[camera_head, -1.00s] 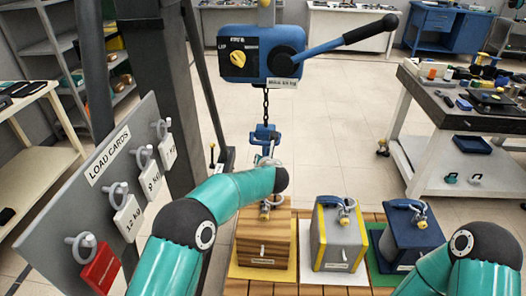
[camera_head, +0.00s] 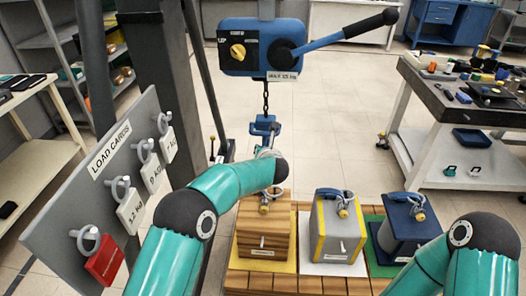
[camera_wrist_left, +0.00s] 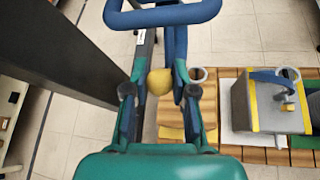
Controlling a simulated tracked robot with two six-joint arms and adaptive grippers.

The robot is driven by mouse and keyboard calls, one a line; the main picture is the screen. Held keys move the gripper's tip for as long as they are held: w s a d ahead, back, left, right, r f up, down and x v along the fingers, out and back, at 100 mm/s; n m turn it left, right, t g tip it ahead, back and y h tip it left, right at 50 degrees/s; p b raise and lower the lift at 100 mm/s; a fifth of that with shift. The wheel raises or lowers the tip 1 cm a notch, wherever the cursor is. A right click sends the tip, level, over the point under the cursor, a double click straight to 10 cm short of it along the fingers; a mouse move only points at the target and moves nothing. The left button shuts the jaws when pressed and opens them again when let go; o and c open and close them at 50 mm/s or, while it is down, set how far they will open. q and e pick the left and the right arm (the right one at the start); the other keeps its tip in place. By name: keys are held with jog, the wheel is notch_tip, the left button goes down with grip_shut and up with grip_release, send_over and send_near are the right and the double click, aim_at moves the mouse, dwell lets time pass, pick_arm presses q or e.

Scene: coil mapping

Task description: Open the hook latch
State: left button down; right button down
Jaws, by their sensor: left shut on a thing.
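The blue hook (camera_head: 264,127) hangs on a chain below the blue hoist (camera_head: 262,47). Its blue rounded bar (camera_wrist_left: 165,14) crosses the top of the left wrist view. My left gripper (camera_wrist_left: 160,84) is directly below it in that view, shut on a small rounded yellow piece (camera_wrist_left: 160,81), apparently the latch tab. In the head view my left forearm reaches to the hook, and the fingertips are largely hidden behind it. The exact position of the latch cannot be told. My right arm shows at the lower right, with its gripper out of view.
A wooden crate (camera_head: 263,235), a grey-yellow crate (camera_head: 338,232) and a blue crate (camera_head: 405,235) with ring tops stand on a slatted platform. The load-cards board (camera_head: 75,205) is at left, close to my left arm. A side table (camera_head: 470,105) stands right.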

pick_arm(q)
jog(key=shift+w+a+r, duration=0.1)
jog(key=shift+r, duration=0.25)
dwell(0.5)
jog(key=c, duration=1.3)
grip_release()
jog(key=o, duration=0.4)
jog(key=shift+w+f, duration=0.1)
jog(key=shift+f, duration=0.15)
jog(key=shift+c, duration=0.2)
jog(key=shift+s, duration=0.2)
jog(key=v, duration=1.1)
jog(key=shift+s, duration=0.35)
